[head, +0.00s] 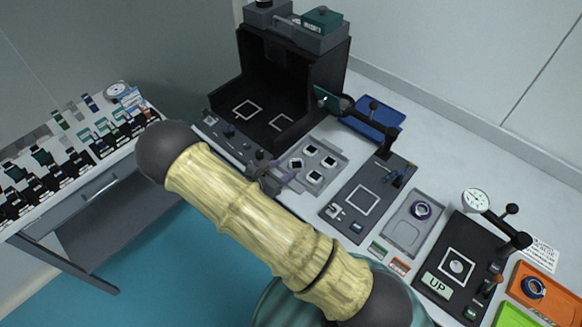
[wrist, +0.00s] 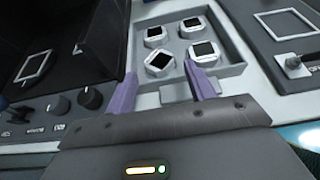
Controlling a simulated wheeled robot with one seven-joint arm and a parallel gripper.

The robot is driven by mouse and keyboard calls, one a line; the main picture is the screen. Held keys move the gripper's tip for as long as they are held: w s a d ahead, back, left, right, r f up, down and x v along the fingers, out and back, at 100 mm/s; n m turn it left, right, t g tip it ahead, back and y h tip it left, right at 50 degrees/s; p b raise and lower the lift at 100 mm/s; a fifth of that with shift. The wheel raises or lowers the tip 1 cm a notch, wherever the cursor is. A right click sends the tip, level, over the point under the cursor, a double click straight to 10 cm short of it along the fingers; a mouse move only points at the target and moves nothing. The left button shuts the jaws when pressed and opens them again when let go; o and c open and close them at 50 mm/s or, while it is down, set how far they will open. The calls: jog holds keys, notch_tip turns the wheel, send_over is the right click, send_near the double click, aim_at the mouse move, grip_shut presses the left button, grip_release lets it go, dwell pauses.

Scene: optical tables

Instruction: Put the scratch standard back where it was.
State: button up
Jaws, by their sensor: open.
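My gripper (wrist: 162,86) is open, with its two purple fingers spread and nothing between them. In the head view my gripper (head: 286,176) is at the near left edge of a grey tray (head: 338,157). In the wrist view the tray (wrist: 236,70) holds several small white-framed pieces with dark square faces, seated in a two-by-two layout. The nearest piece (wrist: 160,63) lies just beyond the gap between the fingertips; the right fingertip is close to another piece (wrist: 203,49). I cannot tell which thing, if any of these, is the scratch standard.
A black open-fronted box (head: 290,75) stands behind my gripper, with knobs (wrist: 75,100) along its front. A black fixture plate (head: 375,205) with a lever arm lies right of the tray. Further right are a grey tray (head: 405,235) and a dial-gauge stand (head: 455,240).

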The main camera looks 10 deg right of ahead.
jog(key=v, duration=0.4)
jog(key=shift+s+a+r+b, duration=0.1)
jog(key=shift+s+a+b, duration=0.1)
jog(key=shift+b, duration=0.1)
jog(key=shift+s+d+r+m, duration=0.15)
jog(key=shift+d+r+m, duration=0.05)
jog(key=shift+d+m, duration=0.2)
jog(key=s+d+r+m+g+y, duration=0.2)
jog(key=s+d+r+m+y, duration=0.2)
jog(key=s+r+m, duration=0.3)
jog(key=s+d+r+m+g+y, duration=0.3)
jog(key=s+r+m+y, duration=0.3)
jog(key=m, duration=1.1)
notch_tip(320, 180, up, 3)
jog(key=shift+s+d+r+y, duration=0.2)
jog(key=shift+s+d+y, duration=0.2)
jog(key=shift+s+d, duration=0.25)
